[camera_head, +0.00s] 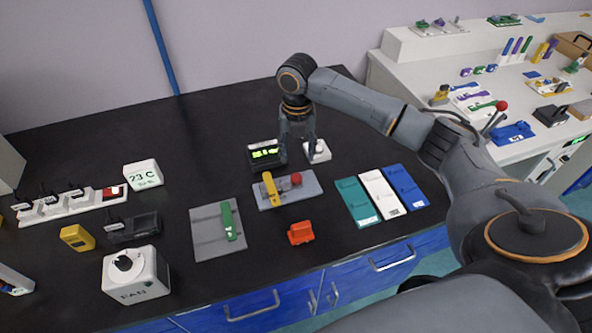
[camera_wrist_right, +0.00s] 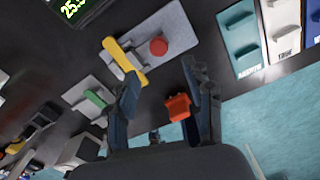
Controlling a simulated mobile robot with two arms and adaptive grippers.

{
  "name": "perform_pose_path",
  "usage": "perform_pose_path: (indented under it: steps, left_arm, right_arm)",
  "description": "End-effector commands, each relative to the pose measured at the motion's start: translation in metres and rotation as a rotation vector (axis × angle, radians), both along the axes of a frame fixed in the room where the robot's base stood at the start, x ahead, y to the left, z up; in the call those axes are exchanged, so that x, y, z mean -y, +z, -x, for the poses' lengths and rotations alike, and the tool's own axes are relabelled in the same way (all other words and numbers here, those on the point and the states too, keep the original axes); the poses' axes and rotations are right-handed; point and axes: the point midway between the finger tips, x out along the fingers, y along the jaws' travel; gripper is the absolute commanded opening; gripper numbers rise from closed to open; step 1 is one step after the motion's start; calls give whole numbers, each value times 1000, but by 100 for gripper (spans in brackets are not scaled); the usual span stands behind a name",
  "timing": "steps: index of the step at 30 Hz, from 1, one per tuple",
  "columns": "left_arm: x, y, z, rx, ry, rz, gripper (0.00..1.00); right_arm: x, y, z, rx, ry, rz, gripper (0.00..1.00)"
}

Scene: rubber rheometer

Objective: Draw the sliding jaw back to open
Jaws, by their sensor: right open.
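A grey base plate (camera_head: 312,191) on the black bench carries a yellow bar (camera_head: 271,189) and a red round knob (camera_head: 296,179). This looks like the fixture with the sliding jaw, but I cannot tell for sure which part slides. The yellow bar (camera_wrist_right: 125,60) and red knob (camera_wrist_right: 158,46) also show in the right wrist view. My right gripper (camera_head: 298,157) is open and empty, pointing down behind the plate, between a digital display and a white block. In the wrist view its fingers (camera_wrist_right: 160,78) are spread, apart from the plate. My left gripper is not in view.
The digital display (camera_head: 266,153) and white block (camera_head: 317,151) stand close to the right gripper. A red-orange block (camera_head: 300,233) lies in front. A grey plate with a green bar (camera_head: 227,220) is left; teal, white and blue trays (camera_head: 378,194) are right.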

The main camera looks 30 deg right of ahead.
Motion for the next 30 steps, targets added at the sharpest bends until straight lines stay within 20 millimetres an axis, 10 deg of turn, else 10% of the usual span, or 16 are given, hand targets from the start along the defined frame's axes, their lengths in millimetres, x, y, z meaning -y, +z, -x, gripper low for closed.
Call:
perform_pose_path:
  steps: [12,25,30]
  left_arm:
    - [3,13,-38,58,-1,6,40]
    - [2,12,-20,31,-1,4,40]
    - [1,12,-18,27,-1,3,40]
  right_arm:
    - [0,-74,0,0,-2,1,52]
    - [0,-85,0,2,-1,1,52]
    - [0,-85,0,2,-1,1,19]
